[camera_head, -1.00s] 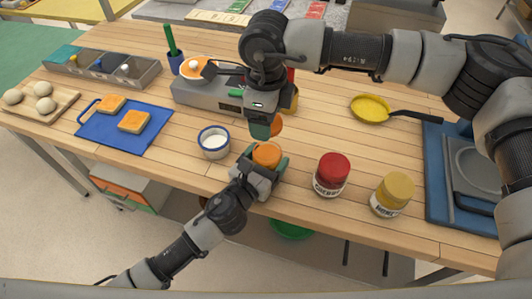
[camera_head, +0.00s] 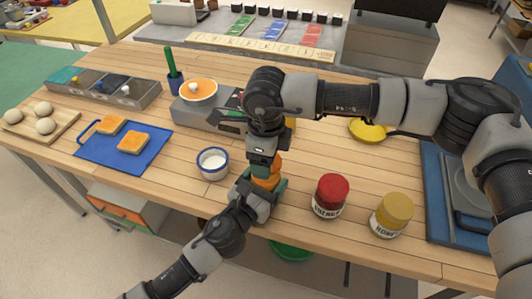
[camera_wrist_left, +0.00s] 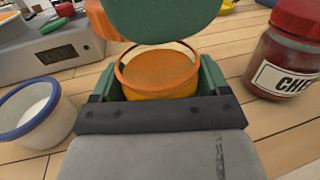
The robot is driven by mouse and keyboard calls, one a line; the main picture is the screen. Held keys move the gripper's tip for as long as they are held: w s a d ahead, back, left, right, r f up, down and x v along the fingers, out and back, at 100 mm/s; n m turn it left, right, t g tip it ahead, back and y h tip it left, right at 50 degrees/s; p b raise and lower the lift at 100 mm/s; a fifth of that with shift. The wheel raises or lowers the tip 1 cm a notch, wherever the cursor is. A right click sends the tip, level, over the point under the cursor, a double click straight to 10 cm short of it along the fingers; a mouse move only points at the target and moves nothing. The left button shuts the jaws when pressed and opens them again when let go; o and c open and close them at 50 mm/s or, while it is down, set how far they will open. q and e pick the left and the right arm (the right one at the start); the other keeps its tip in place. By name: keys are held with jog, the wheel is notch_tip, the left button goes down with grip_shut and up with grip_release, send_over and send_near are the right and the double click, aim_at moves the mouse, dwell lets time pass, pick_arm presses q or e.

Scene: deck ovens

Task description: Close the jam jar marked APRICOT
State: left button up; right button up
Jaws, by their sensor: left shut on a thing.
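An open jar of orange jam (camera_wrist_left: 158,72) stands between the fingers of my left gripper (camera_head: 264,190), near the table's front edge. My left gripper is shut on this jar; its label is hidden. In the left wrist view its pale inner rim shows. My right gripper (camera_head: 263,158) hangs just above the jar and appears shut on an orange lid (camera_head: 274,161). A green fingertip of it covers the jar's far side in the left wrist view, with an orange edge to its left. The lid looks apart from the rim.
A red-lidded CHERRY jar (camera_head: 330,195) and a yellow-lidded HONEY jar (camera_head: 392,214) stand to the right. A blue-rimmed white cup (camera_head: 213,163) stands close on the left. A grey scale (camera_head: 190,112) and a yellow pan (camera_head: 368,129) are behind.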

jog(key=shift+f, duration=0.7)
jog(key=shift+f, duration=0.55)
